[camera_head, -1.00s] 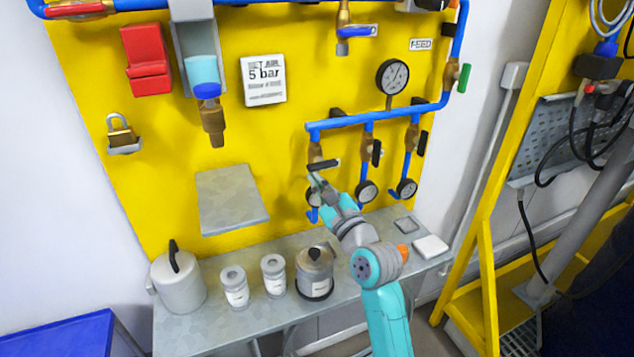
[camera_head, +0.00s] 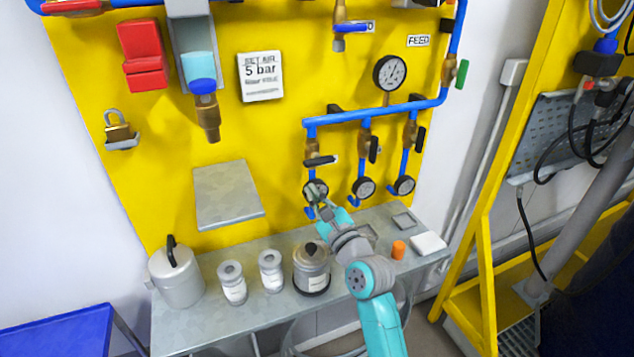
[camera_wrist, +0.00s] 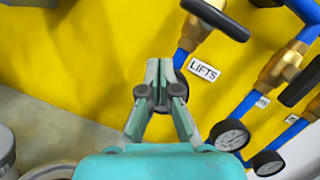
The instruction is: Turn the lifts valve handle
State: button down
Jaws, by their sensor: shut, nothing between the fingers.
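The lifts valve handle (camera_head: 320,160) is a black lever on the brass valve of the left branch pipe. It lies crosswise to the pipe, near horizontal in the head view. In the wrist view the handle (camera_wrist: 214,18) is at the top, above the white LIFTS label (camera_wrist: 204,70). My gripper (camera_head: 321,203) is below the handle, in front of the left gauge (camera_head: 315,188), and apart from the handle. In the wrist view my gripper (camera_wrist: 159,72) has its fingertips together with nothing between them. The left gauge is partly hidden behind the fingers there.
Two neighbouring branch valves have black handles (camera_head: 373,149) (camera_head: 420,139) lying along their pipes. Gauges (camera_head: 363,188) hang below. The bench (camera_head: 240,308) holds a kettle-like pot (camera_head: 312,270), small canisters (camera_head: 232,283) and an orange piece (camera_head: 398,249).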

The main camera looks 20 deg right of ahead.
jog(key=v, duration=0.6)
jog(key=a+v, duration=0.1)
jog(key=v, duration=0.2)
jog(key=shift+s+f, duration=0.1)
jog(key=shift+s, duration=0.1)
jog(key=s+a+f+n+g+h, duration=0.1)
jog(key=s+f+n+g+h, duration=0.1)
jog(key=s+f+n, duration=0.7)
jog(key=s+a+f+n+g+h, duration=0.1)
jog(key=s+f+n, duration=0.3)
jog(key=s+f, duration=0.65)
jog(key=s+a+r+n+g, duration=0.1)
jog(key=s+n, duration=0.7)
jog(key=s, duration=0.4)
jog(key=s+a+r+n+g, duration=0.1)
jog(key=s+r+n, duration=0.1)
jog(key=s+n, duration=0.5)
jog(key=s, duration=0.5)
jog(key=shift+s+r+n+y, duration=0.15)
jog(key=shift+s+n+y, duration=0.15)
jog(key=shift+s+n, duration=0.1)
